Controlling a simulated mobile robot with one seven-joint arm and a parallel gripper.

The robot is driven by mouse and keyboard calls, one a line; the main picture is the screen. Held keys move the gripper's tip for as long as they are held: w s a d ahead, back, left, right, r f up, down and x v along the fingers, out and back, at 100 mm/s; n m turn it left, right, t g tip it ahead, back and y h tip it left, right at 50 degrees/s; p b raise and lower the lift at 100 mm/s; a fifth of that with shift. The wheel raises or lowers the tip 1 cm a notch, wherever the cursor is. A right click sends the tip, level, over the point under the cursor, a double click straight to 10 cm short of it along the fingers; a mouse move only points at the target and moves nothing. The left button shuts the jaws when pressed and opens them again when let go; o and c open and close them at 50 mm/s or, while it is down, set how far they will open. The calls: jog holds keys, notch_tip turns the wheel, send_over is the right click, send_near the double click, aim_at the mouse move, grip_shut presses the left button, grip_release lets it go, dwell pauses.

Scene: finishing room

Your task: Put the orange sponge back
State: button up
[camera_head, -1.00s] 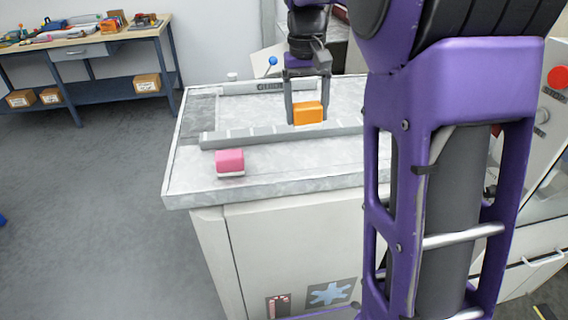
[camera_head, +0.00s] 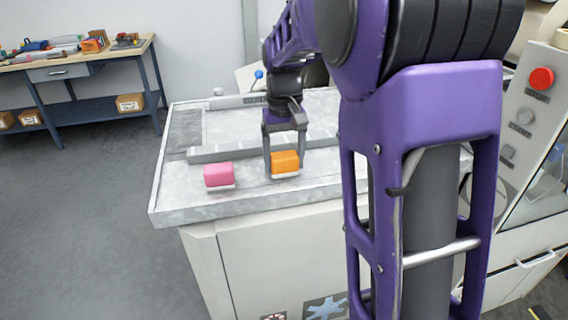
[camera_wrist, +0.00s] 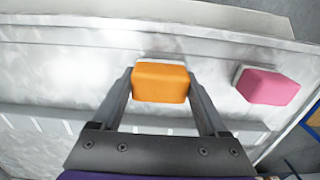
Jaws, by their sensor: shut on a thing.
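The orange sponge (camera_head: 285,162) is between the fingers of my gripper (camera_head: 284,165), over the near part of the grey worktop (camera_head: 240,202). A pale strip shows under the sponge; I cannot tell whether it rests on it or is just above. In the wrist view the orange sponge (camera_wrist: 160,82) sits between the two fingertips of my gripper (camera_wrist: 160,88), which is shut on it. A pink sponge (camera_head: 219,176) lies to its left on a pale base. It also shows at the right of the wrist view (camera_wrist: 268,87).
A raised grey rail (camera_head: 225,151) runs across the worktop behind the sponges. A machine panel with a red button (camera_head: 541,78) stands at the right. A workbench (camera_head: 75,62) with tools and boxes stands at the back left. The worktop left of the pink sponge is clear.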

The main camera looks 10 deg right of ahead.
aim_at(284, 155)
jog(key=shift+f, duration=0.35)
jog(key=o, duration=1.1)
notch_tip(284, 155, up, 12)
jog(key=shift+r+p, duration=0.15)
jog(key=shift+p, duration=1.1)
